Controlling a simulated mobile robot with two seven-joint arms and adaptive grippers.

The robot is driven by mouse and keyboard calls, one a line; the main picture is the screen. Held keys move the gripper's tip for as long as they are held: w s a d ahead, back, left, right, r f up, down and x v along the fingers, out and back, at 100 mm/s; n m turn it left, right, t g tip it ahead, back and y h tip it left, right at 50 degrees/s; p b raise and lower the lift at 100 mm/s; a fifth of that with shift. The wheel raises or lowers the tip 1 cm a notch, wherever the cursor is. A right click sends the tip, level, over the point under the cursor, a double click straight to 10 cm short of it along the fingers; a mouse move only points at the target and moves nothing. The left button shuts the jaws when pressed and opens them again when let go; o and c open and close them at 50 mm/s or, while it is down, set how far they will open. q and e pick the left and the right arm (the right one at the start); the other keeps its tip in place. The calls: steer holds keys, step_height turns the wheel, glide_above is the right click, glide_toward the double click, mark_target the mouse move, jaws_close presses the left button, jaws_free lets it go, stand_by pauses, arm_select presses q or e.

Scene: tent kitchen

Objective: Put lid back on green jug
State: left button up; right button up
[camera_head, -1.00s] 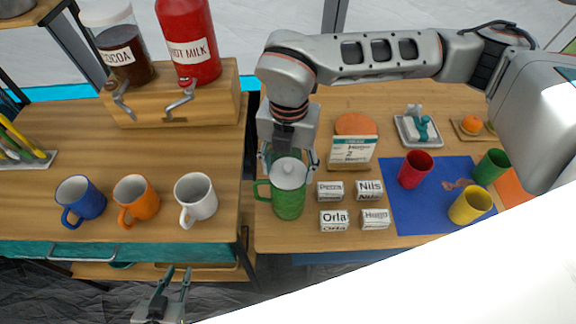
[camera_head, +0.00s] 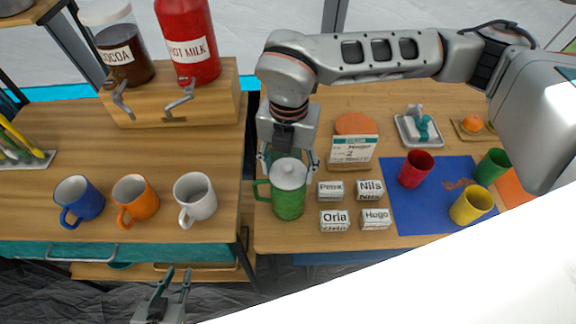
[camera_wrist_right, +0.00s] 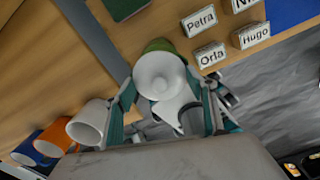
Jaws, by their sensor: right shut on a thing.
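The green jug (camera_head: 288,205) stands upright near the left edge of the right-hand table, its handle to the left. The white lid (camera_head: 290,172) with a small knob is at the jug's mouth; I cannot tell whether it is fully seated. My right gripper (camera_head: 290,162) comes down from above with its fingers on either side of the lid, shut on it. In the wrist view the lid (camera_wrist_right: 160,72) is between the fingers, with the green jug (camera_wrist_right: 158,45) partly hidden behind it. My left gripper (camera_head: 166,292) is open and empty, low in front of the left counter.
Several name blocks (camera_head: 362,203) stand just right of the jug. A sign (camera_head: 351,150) is behind them. Red, green and yellow cups stand on a blue mat (camera_head: 420,215). Blue, orange and white mugs (camera_head: 195,197) stand left, across a gap between the tables.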

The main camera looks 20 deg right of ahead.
stand_by(0.6)
stand_by(0.3)
steer(key=o, duration=0.9)
steer(key=shift+o, duration=0.2)
steer(key=o, duration=0.5)
steer(key=shift+c, duration=0.2)
steer(key=shift+r+p, duration=0.55)
steer(key=shift+r, duration=0.8)
steer(key=shift+r+p, duration=0.85)
steer(key=shift+r, duration=1.3)
